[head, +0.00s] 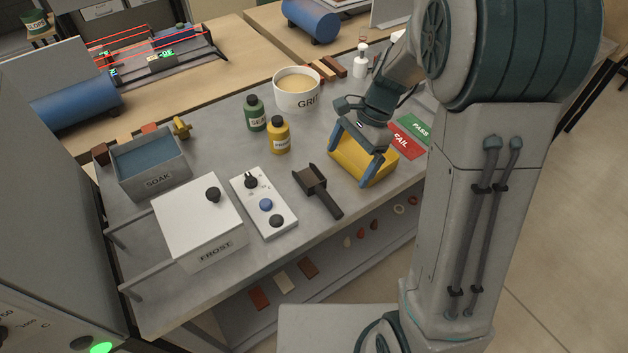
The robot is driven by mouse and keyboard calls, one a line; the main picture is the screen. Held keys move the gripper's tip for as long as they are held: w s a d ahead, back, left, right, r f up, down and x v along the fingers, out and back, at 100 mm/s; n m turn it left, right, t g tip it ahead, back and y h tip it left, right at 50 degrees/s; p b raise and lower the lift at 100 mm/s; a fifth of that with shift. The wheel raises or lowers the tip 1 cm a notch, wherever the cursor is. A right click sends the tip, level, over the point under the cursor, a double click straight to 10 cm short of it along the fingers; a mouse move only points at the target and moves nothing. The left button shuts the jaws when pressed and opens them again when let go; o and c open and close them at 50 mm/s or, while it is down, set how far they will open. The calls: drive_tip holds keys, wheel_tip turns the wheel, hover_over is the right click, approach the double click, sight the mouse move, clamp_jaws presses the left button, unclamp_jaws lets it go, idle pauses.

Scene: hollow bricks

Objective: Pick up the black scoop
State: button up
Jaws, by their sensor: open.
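The black scoop (318,188) lies on the grey workbench (225,160), near its front edge. Its square head points to the back left and its handle points to the front right. My gripper (355,168) is open, with its two blue fingers pointing down just right of the scoop. No part of the scoop is between the fingers.
A white control box (251,190) with knobs stands left of the scoop. The FROST box (200,217) and SOAK bin (150,165) are further left. Green (256,115) and yellow (278,136) bottles and the GRIT tub (297,92) stand behind. FAIL (402,141) and PASS (417,127) mats lie right.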

sight(328, 198)
drive_tip(key=p+x, duration=0.1)
drive_tip(key=x, duration=1.1)
drive_tip(key=shift+s+a+f, duration=0.15)
drive_tip(key=shift+f, duration=0.2)
drive_tip(key=c, duration=0.9)
